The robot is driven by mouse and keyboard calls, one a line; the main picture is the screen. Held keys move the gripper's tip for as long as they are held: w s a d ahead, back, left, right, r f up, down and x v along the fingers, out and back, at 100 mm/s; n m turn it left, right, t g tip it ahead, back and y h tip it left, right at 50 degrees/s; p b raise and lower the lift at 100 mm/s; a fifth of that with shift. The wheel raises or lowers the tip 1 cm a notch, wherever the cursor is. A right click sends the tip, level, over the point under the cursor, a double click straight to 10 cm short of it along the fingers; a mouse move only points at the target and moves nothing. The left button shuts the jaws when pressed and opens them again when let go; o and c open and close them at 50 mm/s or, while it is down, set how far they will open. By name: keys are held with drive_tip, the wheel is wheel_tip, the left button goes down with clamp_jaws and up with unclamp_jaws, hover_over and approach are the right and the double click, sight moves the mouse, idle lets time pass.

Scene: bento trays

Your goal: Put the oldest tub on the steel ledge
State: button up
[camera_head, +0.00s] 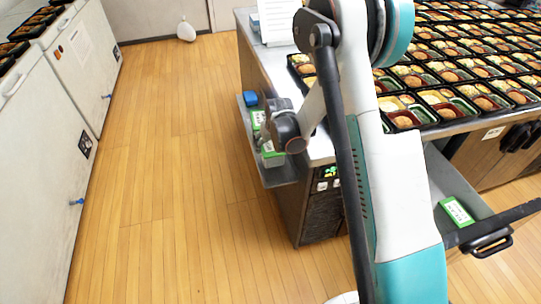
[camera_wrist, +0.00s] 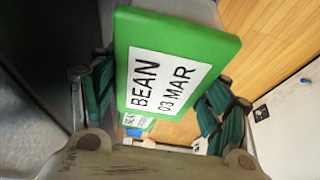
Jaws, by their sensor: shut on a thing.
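A tub with a green lid (camera_wrist: 190,30) and a white label reading "BEAN 03 MAR" is between the fingers of my gripper (camera_wrist: 155,100) in the wrist view. My gripper is shut on it. In the head view this appears to be the green-lidded tub (camera_head: 272,158) over the front of the steel ledge (camera_head: 280,177), partly hidden by my wrist. I cannot tell whether it touches the ledge. A second green-lidded tub (camera_head: 258,118) is farther back on the ledge; its label also reads "BEAN" in the wrist view (camera_wrist: 136,122), date unreadable. Another tub (camera_head: 457,211) lies on a grey shelf at right.
A blue item (camera_head: 250,98) sits at the ledge's far end. The counter beside the ledge carries many bento trays (camera_head: 440,95). White cabinets (camera_head: 75,70) line the left. The wooden floor (camera_head: 170,170) between is clear. A white bag-like object (camera_head: 186,30) stands far back.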

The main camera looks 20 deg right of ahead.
drive_tip(key=shift+f+b, duration=0.8)
drive_tip(key=shift+f, duration=1.45)
drive_tip(key=shift+f, duration=0.1)
drive_tip(key=o, duration=1.3)
